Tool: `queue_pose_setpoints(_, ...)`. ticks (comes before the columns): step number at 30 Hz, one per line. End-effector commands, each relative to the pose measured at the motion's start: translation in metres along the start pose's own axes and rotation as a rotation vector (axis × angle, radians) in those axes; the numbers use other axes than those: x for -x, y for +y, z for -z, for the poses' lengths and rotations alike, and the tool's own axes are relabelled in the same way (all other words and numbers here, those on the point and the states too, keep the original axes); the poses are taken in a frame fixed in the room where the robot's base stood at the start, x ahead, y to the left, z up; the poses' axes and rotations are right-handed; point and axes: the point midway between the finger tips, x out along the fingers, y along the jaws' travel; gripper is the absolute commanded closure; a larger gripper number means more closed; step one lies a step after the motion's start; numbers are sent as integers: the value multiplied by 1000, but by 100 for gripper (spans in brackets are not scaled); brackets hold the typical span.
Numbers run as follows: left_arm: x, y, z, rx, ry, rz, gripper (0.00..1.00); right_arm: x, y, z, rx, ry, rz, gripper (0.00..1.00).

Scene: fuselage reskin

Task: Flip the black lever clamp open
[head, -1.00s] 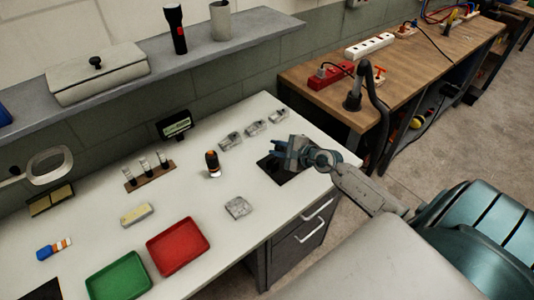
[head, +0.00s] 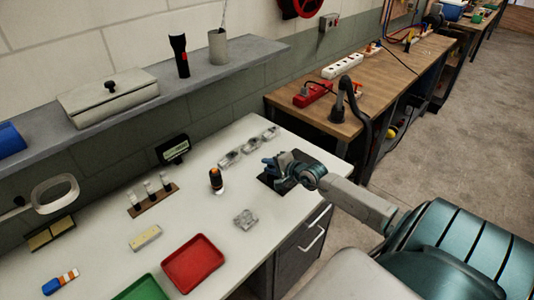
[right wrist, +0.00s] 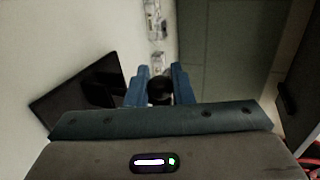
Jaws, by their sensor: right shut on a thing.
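My right gripper (head: 280,165) is over the black square plate (head: 268,182) at the right end of the white worktop. In the right wrist view my right gripper (right wrist: 160,80) has its blue fingers on either side of a black round-ended piece, which looks like the handle of the black lever clamp (right wrist: 160,93). The gripper is shut on it. The rest of the clamp is hidden or too dark to tell from the black plate (right wrist: 65,102), so its lever angle cannot be told. My left gripper is not in view.
Several clear parts (head: 250,145) stand in a row behind the gripper. An orange-topped bottle (head: 216,181), another clear part (head: 245,219), a red tray (head: 193,263) and a green tray (head: 143,289) lie to the left. A wooden bench (head: 340,125) stands beyond.

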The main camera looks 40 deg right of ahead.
Motion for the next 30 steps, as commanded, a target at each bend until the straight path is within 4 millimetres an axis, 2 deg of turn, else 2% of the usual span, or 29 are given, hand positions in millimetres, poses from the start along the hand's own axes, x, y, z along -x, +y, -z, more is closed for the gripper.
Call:
queue_pose_setpoints(11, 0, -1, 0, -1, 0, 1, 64, 0, 1, 0, 4, 1, -1, 100)
queue_pose_setpoints(12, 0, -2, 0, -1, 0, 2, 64, 0, 1, 0, 4, 1, -1, 73)
queue_pose_setpoints(14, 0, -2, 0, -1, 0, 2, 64, 0, 1, 0, 4, 1, -1, 62)
queue_pose_setpoints(15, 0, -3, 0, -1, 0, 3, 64, 0, 1, 0, 4, 1, -1, 59)
queue_pose_setpoints(25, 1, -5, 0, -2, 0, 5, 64, 3, 1, 1, 6, 2, -2, 59)
queue_pose_setpoints(30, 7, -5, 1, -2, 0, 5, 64, 21, 0, 1, 10, 3, -4, 59)
